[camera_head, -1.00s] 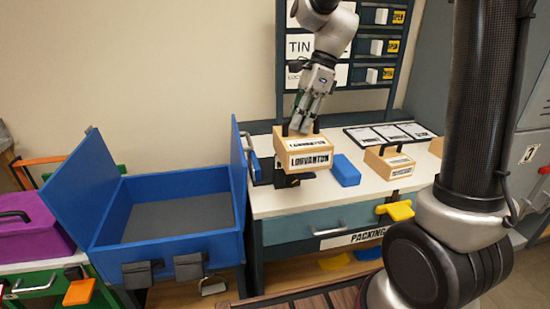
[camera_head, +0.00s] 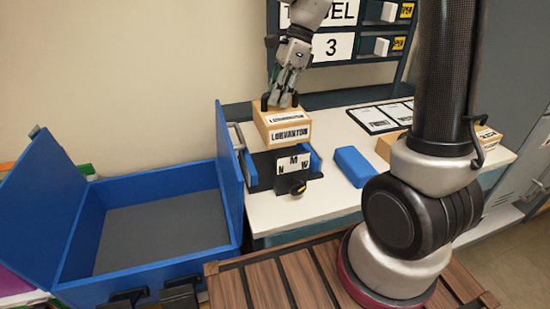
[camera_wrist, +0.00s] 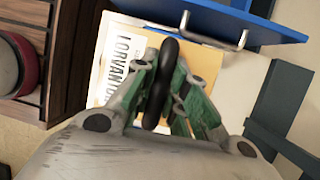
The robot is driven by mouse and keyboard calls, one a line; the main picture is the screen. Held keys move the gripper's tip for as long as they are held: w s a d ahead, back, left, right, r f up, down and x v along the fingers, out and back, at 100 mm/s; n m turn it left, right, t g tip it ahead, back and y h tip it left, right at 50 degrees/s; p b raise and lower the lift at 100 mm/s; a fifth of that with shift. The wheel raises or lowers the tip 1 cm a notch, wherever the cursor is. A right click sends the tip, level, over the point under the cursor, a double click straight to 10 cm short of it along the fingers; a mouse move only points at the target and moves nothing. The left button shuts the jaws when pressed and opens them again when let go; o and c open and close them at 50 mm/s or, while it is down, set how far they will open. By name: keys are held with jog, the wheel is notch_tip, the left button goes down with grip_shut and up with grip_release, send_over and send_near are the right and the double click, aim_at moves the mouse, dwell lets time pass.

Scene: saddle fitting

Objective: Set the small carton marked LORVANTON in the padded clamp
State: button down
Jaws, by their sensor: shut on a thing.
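The small tan carton marked LORVANTON (camera_head: 287,131) hangs from my gripper (camera_head: 281,101), which is shut on the carton's dark handle. In the wrist view the green-padded fingers (camera_wrist: 178,95) close around that handle, with the carton's labelled face (camera_wrist: 122,58) behind them. The padded clamp (camera_head: 262,168) stands on the white table, with blue pads at its sides, a white letter plate and a dark knob in front. The carton is over the clamp's back part in the head view. Whether its underside touches the clamp is hard to tell.
A blue open-lidded box (camera_head: 165,222) stands left of the clamp, its raised side close by. A blue block (camera_head: 354,166) lies right of the clamp on the white table (camera_head: 310,206). Another tan carton (camera_head: 386,146) is partly hidden behind my arm. A signed rack (camera_head: 340,62) stands behind.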

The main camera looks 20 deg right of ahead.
jog(key=f, duration=0.9)
jog(key=shift+w+f, duration=0.25)
jog(key=shift+w, duration=0.1)
notch_tip(320, 180, down, 4)
jog(key=shift+r, duration=0.15)
jog(key=c, duration=1.4)
grip_release()
jog(key=shift+c, duration=0.2)
